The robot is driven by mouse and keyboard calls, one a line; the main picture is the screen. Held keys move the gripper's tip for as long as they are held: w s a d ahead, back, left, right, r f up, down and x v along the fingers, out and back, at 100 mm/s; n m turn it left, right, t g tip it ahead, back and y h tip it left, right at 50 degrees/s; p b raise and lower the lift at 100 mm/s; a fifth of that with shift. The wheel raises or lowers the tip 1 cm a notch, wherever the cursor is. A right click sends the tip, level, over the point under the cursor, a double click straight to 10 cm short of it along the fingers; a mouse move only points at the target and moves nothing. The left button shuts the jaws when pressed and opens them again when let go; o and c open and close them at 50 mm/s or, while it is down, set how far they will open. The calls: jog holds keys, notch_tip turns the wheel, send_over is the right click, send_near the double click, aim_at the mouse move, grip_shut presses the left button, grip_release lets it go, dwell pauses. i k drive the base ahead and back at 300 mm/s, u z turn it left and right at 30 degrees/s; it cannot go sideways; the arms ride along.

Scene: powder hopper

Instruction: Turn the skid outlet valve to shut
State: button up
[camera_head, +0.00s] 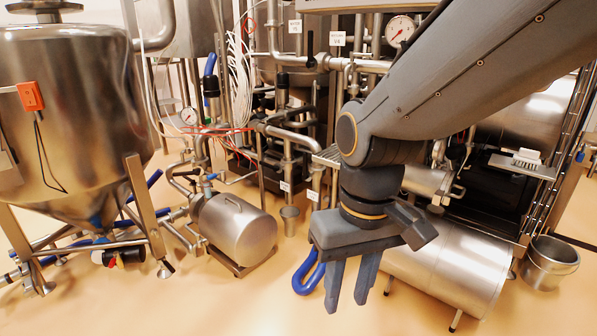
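My gripper (346,304) hangs from my arm right of the middle, with its two fingers pointing down. A gap shows between the fingers, and nothing is held in it. The piping skid (290,140) stands behind my arm, with steel pipes, valves and gauges. I cannot tell which fitting is the skid outlet valve; my arm hides part of the skid. A blue curved hose or handle (305,272) shows just left of my gripper, apart from the fingers.
A conical steel hopper (70,110) stands at left on legs. A steel motor housing (237,230) sits on the floor at centre left. A large horizontal cylinder (455,275) lies right of my gripper. A bucket (550,265) stands far right. Floor in front is clear.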

aim_at(305, 177)
jog(key=z, duration=0.2)
jog(key=k, duration=0.25)
jog(key=u, duration=0.6)
jog(key=i, duration=1.15)
jog(key=z, duration=0.4)
